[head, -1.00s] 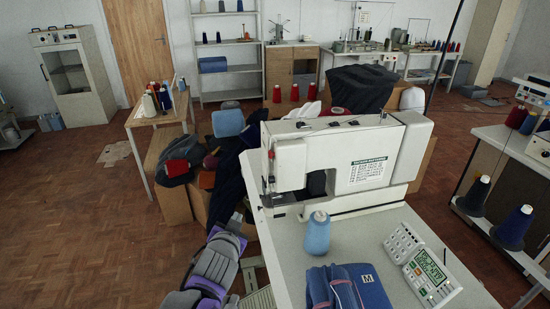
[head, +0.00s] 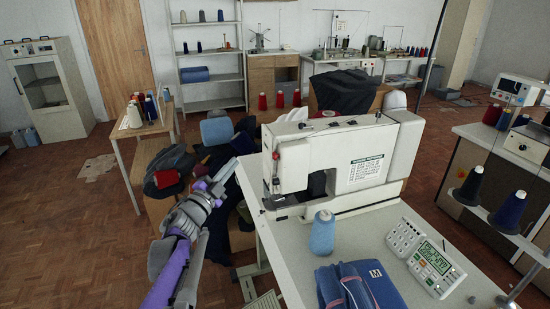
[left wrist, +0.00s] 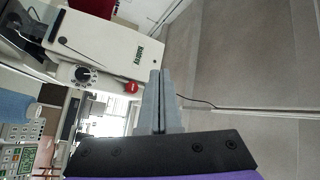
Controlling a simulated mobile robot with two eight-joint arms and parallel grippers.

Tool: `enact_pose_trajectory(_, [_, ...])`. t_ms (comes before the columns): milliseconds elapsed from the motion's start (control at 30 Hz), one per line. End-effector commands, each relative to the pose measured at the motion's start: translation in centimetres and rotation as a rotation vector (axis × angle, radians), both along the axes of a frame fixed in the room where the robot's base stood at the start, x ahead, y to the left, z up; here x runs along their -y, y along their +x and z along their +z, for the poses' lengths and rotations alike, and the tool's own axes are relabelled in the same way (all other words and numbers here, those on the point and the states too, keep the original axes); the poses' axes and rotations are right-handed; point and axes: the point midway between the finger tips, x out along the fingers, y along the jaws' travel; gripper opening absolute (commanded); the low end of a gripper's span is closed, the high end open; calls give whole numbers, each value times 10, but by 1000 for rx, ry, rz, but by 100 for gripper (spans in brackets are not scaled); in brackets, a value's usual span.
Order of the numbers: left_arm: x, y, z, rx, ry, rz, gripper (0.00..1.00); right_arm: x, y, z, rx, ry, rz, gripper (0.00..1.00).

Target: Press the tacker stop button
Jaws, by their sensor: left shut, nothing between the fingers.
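The tacker is a cream sewing machine (head: 325,150) on a pale worktable, and it also shows sideways in the left wrist view (left wrist: 105,42). A small red button (head: 276,156), which looks like its stop button, is on the machine's left end; it also shows in the left wrist view (left wrist: 131,87). My left gripper (head: 230,168) is shut and empty, left of the machine's end and apart from the button. In the left wrist view its fingertips (left wrist: 158,75) appear just right of the button. My right gripper is not in view.
A blue thread cone (head: 322,233), folded blue fabric (head: 352,288) and a control panel (head: 436,268) sit on the worktable (head: 285,258). Dark clothes and boxes (head: 165,165) crowd the floor behind my gripper. The floor at left is open.

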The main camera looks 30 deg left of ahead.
Motion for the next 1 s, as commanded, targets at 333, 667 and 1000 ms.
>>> enact_pose_trajectory(333, [7, 8, 1, 0, -2, -3, 0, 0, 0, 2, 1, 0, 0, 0])
enact_pose_trajectory(667, [36, 44, 2, 1, -3, -3, 0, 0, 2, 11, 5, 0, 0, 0])
enact_pose_trajectory(1000, [54, 67, 0, 0, -2, 0, 0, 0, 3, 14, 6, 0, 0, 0])
